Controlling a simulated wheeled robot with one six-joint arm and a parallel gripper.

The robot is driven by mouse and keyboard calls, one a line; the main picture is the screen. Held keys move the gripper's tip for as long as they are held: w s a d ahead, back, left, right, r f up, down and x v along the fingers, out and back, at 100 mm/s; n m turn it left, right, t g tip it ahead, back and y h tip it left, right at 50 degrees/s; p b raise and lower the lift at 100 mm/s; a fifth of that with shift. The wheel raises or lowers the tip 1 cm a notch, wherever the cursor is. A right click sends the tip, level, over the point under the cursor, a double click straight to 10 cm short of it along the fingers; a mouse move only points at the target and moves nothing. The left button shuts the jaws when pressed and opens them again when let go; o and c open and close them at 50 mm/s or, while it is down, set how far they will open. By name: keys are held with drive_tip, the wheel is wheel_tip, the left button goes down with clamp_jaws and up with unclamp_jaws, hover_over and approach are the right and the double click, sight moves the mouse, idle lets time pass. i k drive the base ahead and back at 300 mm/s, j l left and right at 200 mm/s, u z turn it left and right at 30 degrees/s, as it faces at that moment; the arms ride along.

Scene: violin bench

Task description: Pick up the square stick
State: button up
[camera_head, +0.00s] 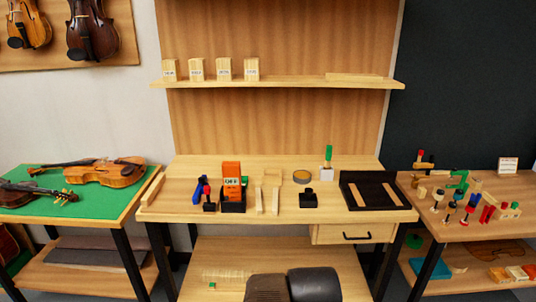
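Two pale wooden sticks stand out near the middle of the workbench: a left stick (259,201) and a right stick (275,201), side by side and apart. Two more thin sticks lie in the black tray (374,204) on the right, a left one (355,195) and a right one (390,192). A longer wooden bar (152,189) lies along the bench's left edge. At this size I cannot tell which has a square section. My gripper is not in view; dark rounded parts at the bottom centre appear to be mine.
An orange box (232,174) and blue-and-red tools (202,190) stand left of the middle sticks. The shelf (290,83) overhangs behind. The bench's front middle is clear.

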sight(259, 209)
drive_tip(key=i+u, duration=0.25)
drive_tip(key=i, duration=0.3)
drive_tip(key=i+u, duration=0.3)
drive_tip(key=i, duration=0.25)
